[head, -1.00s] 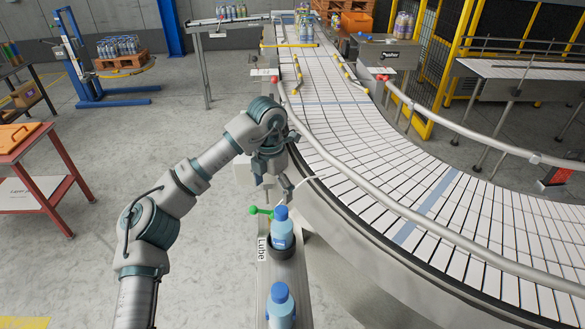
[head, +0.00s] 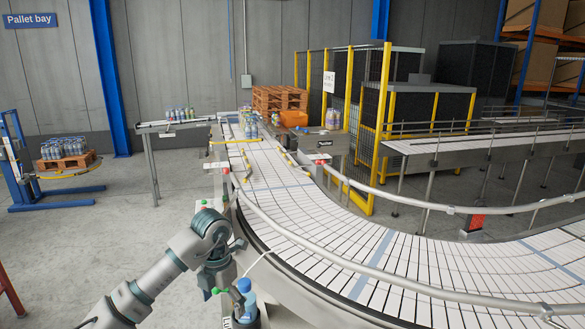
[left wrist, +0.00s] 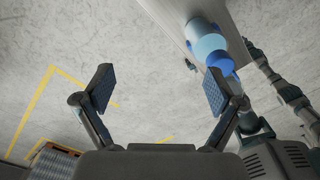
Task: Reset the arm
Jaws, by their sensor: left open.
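My left arm comes in from the bottom left of the head view. Its gripper (head: 234,272) hangs beside and slightly above a blue bottle (head: 247,303) standing in a dark holder. In the left wrist view the two fingers (left wrist: 158,90) are spread wide, with only floor between them. The blue bottle (left wrist: 207,42) also shows there, beyond the right finger and outside the gap. Whether the gripper touches the bottle is hard to tell in the head view. My right gripper does not show.
A curved white conveyor (head: 310,225) with a guide rail runs close to the right of the arm. A blue lift (head: 45,185) with a pallet of bottles stands at left. Open floor (head: 110,240) lies left of the conveyor.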

